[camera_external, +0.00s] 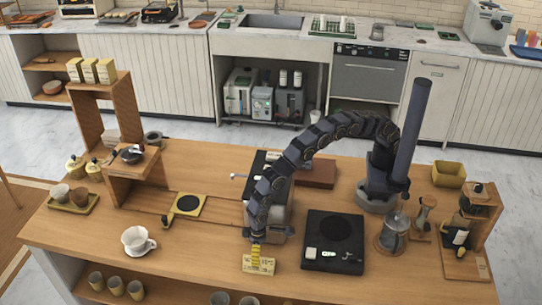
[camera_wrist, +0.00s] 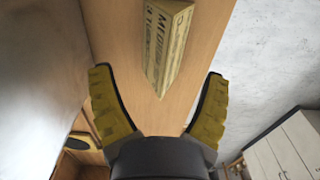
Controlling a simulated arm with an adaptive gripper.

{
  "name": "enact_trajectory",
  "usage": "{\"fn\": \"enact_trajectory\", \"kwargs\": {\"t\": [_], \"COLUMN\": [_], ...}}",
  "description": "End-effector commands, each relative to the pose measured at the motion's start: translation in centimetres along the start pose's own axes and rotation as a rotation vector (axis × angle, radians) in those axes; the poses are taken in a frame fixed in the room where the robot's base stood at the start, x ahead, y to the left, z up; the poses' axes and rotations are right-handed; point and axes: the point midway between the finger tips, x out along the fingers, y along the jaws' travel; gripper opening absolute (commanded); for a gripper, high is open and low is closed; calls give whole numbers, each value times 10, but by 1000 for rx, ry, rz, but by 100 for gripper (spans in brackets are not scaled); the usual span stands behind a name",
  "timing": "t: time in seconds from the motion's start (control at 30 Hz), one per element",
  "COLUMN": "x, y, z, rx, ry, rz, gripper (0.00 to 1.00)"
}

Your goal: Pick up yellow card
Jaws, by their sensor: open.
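The yellow card (camera_external: 258,266) is a small pale-yellow, tent-shaped card with dark printing, near the front edge of the wooden counter. My gripper (camera_external: 256,248), with yellow ribbed fingers, points down just above and behind it. In the wrist view my gripper (camera_wrist: 158,80) is open, its two fingers wide apart with nothing between them. The card (camera_wrist: 166,45) shows beyond the fingertips, upper middle, its wedge end and printed side visible. I cannot tell whether a finger touches it.
A black scale (camera_external: 333,240) lies just right of the card. A silver machine (camera_external: 272,205) stands close behind my gripper. A white cup (camera_external: 138,241) is at left, with a yellow-framed black pad (camera_external: 200,200) behind it. Bare counter (camera_external: 195,255) lies left of the card.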

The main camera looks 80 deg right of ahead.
Motion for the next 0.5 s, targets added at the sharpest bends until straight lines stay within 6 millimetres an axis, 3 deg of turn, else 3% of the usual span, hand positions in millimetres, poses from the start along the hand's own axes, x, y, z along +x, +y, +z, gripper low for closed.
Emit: {"fn": "enact_trajectory", "kwargs": {"t": [0.3, 0.5], "x": [44, 46], "y": [-5, -6], "z": [3, 2], "rx": [2, 1], "ry": [-5, -2], "rz": [4, 0], "gripper": [77, 77]}}
